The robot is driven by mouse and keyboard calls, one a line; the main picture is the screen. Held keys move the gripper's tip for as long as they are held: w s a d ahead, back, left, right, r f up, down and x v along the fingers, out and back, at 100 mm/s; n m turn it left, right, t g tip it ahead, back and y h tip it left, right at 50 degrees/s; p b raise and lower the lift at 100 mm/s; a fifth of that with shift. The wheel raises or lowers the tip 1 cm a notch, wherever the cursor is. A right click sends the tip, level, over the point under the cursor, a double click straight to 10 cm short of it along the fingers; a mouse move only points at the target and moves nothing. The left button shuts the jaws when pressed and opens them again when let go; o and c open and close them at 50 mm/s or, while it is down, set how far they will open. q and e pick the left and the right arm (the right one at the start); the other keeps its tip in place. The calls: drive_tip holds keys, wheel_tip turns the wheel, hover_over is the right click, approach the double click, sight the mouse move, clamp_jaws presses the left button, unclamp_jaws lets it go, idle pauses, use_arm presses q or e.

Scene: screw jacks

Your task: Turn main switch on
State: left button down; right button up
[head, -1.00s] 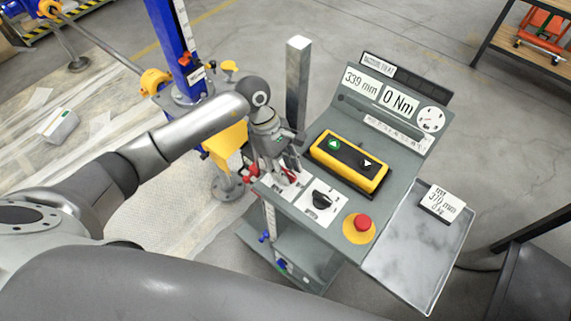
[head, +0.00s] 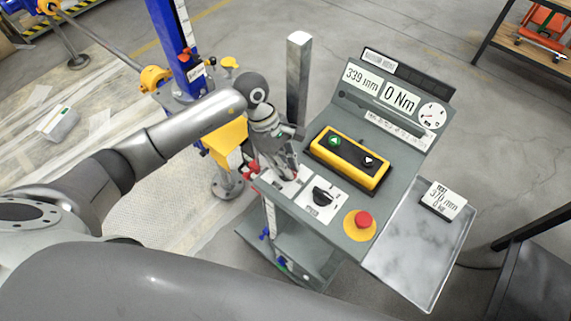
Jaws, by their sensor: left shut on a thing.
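The grey control console (head: 350,227) stands right of centre. My left gripper (head: 286,178) points down at the white switch plate (head: 278,187) at the console's front left corner. It is shut on the main switch there, which its fingers almost wholly hide, so I cannot tell how far the switch is turned. A black rotary knob (head: 322,196) sits on a second white plate just right of the gripper. My right gripper is not in view.
A yellow box with two buttons (head: 349,160) and a red emergency stop (head: 363,219) are on the console. A grey post (head: 298,80) rises behind the gripper. A metal side tray (head: 410,255) holds a small display (head: 442,200). A blue jack column (head: 174,45) stands behind left.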

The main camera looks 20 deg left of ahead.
use_arm(q)
drive_tip(key=shift+s+f+n+b, duration=0.15)
drive_tip(key=shift+f+n+b, duration=0.2)
drive_tip(key=shift+n+b, duration=0.3)
drive_tip(key=n+t+b, duration=0.1)
drive_tip(key=n+b, duration=0.2)
drive_tip(key=n+t+y+b, duration=0.1)
drive_tip(key=n+t+b, duration=0.1)
drive_tip(key=n+b, duration=0.2)
drive_tip(key=n+t+b, duration=0.1)
drive_tip(key=n+b, duration=0.3)
drive_tip(key=shift+s+d+n, duration=0.15)
drive_tip(key=shift+s+n, duration=0.1)
drive_tip(key=shift+r+n+t+y+b, duration=0.1)
drive_tip(key=shift+n+t+y+b, duration=0.3)
drive_tip(key=shift+n+b, duration=0.65)
drive_tip(key=shift+n+t+y+b, duration=0.3)
drive_tip(key=shift+n+y+b, duration=0.2)
drive_tip(key=shift+n+b, duration=0.5)
drive_tip(key=shift+s+n, duration=0.1)
drive_tip(key=shift+n, duration=0.15)
drive_tip(key=c, duration=1.5)
unclamp_jaws()
drive_tip(key=shift+d, duration=0.1)
drive_tip(key=shift+r, duration=0.1)
